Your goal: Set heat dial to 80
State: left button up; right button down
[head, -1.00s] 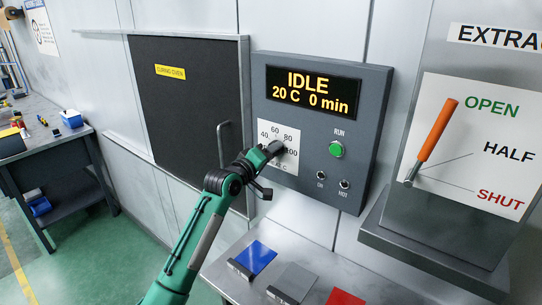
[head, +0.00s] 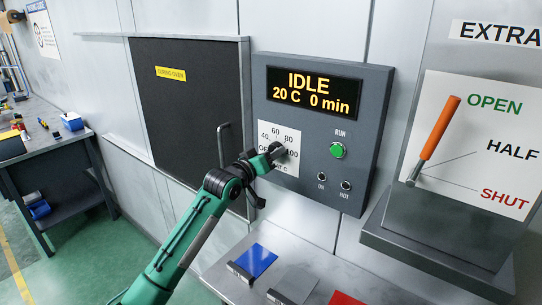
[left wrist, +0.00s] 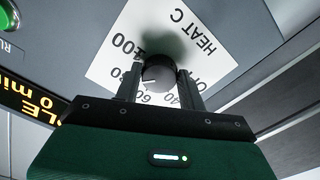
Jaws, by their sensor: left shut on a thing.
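The heat dial is a dark round knob (left wrist: 158,74) on a white scale plate (head: 290,168) at the lower left of the grey control panel. My left gripper (left wrist: 160,88) is shut on the knob, one finger on each side, in the left wrist view. A pale mark on the knob points to the lower left there, roughly between 60 and 80; the exact reading is unclear. The 80 is partly covered by a finger. In the head view my left gripper (head: 273,154) covers much of the knob. My right gripper is not in view.
The panel display (head: 312,92) reads IDLE, 20 C, 0 min. A green RUN button (head: 337,151) and two small switches (head: 334,181) sit right of the dial. The oven door handle (head: 222,140) is close to my left arm. An orange extractor lever (head: 438,128) stands farther right.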

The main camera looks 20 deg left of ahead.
pick_arm(q)
jog(key=shift+f, duration=0.15)
jog(key=o, duration=0.9)
jog(key=shift+o, duration=0.2)
jog(key=shift+s, duration=0.1)
jog(key=b+v, duration=0.4)
jog(key=v, duration=0.9)
jog(key=shift+s, duration=0.3)
jog(key=shift+a, duration=0.1)
